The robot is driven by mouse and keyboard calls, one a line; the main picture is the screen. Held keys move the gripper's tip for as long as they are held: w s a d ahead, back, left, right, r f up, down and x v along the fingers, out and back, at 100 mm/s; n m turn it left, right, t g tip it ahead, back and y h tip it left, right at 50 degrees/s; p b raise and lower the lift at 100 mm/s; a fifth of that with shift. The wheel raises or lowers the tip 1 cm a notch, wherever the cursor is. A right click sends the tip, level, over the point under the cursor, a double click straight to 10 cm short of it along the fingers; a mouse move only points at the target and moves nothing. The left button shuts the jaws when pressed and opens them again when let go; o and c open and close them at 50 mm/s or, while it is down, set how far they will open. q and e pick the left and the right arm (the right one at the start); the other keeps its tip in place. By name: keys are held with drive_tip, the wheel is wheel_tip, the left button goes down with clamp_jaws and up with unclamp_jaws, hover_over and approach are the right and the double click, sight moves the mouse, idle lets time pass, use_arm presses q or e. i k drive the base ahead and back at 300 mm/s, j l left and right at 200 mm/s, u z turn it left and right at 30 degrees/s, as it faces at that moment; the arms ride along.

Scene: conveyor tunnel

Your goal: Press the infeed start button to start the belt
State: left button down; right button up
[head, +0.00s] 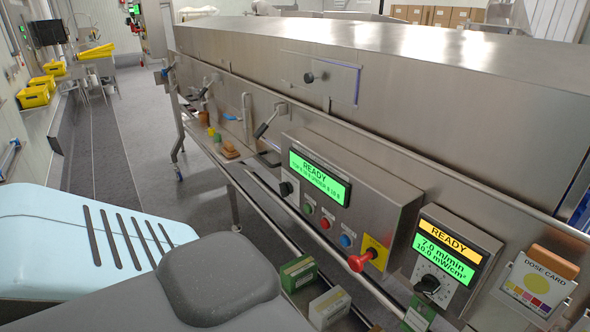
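A steel control box (385,206) is mounted on the side of the long steel tunnel (380,70). Its green screen (320,178) reads READY. Below the screen sit a black knob (286,189), a green button (308,208), a red button (325,223) and a blue button (346,240) in a slanting row. The button labels are too small to read, so I cannot confirm which is infeed start. A red mushroom knob (362,261) stands out from a yellow plate (376,250). Neither gripper shows. The belt is hidden.
A second box (461,245) shows 7.0 m/min and 10.0 mW/cm² above a black dial (428,285). A dose card (536,287) hangs at the right. Small cartons (298,273) sit below the controls. Floor (125,140) is clear along the left aisle, near yellow bins (34,97).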

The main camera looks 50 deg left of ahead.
sight(307, 208)
drive_tip(key=j, duration=0.7)
drive_tip(key=k+j, duration=0.15)
drive_tip(key=j, duration=0.55)
